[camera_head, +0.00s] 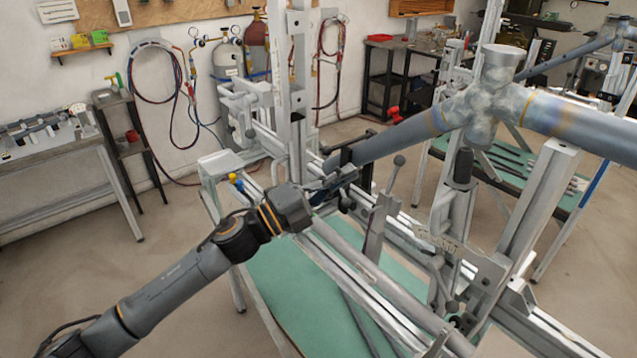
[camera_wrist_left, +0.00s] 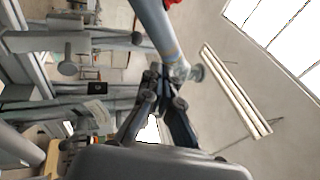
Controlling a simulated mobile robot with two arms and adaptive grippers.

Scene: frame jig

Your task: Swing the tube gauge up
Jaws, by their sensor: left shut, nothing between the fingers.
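I cannot tell for sure which part is the tube gauge. A flat grey upright arm (camera_head: 376,228) with a ball-ended lever (camera_head: 396,172) stands on the jig's rails just right of my left gripper. My left gripper (camera_head: 340,178) is at the dark clamp end of the blue-grey frame tube (camera_head: 392,143), left of that arm. In the left wrist view, the fingers (camera_wrist_left: 161,76) come together at their tips, shut and empty, with the tube (camera_wrist_left: 157,27) beyond them. Whether the fingers touch anything is unclear. My right gripper is not in view.
The jig has a tall grey post (camera_head: 300,85) behind my gripper and long rails (camera_head: 365,262) running toward the lower right. A green tabletop (camera_head: 290,300) lies beneath. The thick tube joint (camera_head: 490,105) stands to the right. Open floor (camera_head: 170,270) lies left of the jig.

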